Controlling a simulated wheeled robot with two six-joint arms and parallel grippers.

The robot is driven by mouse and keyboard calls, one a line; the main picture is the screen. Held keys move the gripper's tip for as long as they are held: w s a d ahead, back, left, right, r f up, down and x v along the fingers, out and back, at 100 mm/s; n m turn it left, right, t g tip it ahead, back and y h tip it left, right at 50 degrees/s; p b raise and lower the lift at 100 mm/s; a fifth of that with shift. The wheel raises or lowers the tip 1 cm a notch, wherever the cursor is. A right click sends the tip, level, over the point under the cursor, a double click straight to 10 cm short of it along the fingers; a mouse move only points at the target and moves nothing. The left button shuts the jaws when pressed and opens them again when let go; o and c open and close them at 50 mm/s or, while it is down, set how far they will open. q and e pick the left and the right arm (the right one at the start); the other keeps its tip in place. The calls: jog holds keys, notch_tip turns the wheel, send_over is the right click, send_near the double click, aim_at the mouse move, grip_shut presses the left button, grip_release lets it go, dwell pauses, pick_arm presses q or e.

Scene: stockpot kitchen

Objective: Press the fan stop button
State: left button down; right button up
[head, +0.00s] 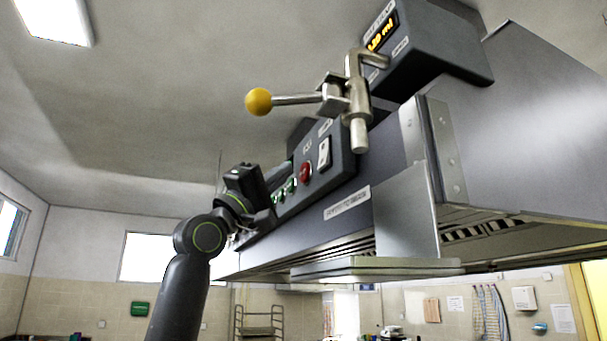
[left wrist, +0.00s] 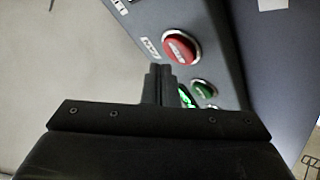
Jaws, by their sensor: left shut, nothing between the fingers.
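The red button (head: 305,172) sits on the dark control panel on the front of the hood, and its face carries white lettering. In the left wrist view the red button (left wrist: 180,48) is just beyond and slightly right of my fingertips. Green buttons (head: 291,186) sit lower left along the same panel; one green button (left wrist: 203,88) shows right of my fingers, and a lit green one is partly hidden by them. My left gripper (head: 266,217) is shut and empty beside the panel's lower end; its fingers (left wrist: 160,73) point toward the panel. I cannot tell whether they touch it. My right gripper is not in view.
A white switch (head: 324,152) is above the red button. A metal valve with a yellow ball handle (head: 258,101) sticks out above the panel. A display box (head: 430,50) is at the top. Left of the panel is free air.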

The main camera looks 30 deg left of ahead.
pick_arm(q)
jog(key=s+a+b, duration=0.1)
jog(key=s+a, duration=0.2)
jog(key=shift+s, duration=0.2)
dwell(0.3)
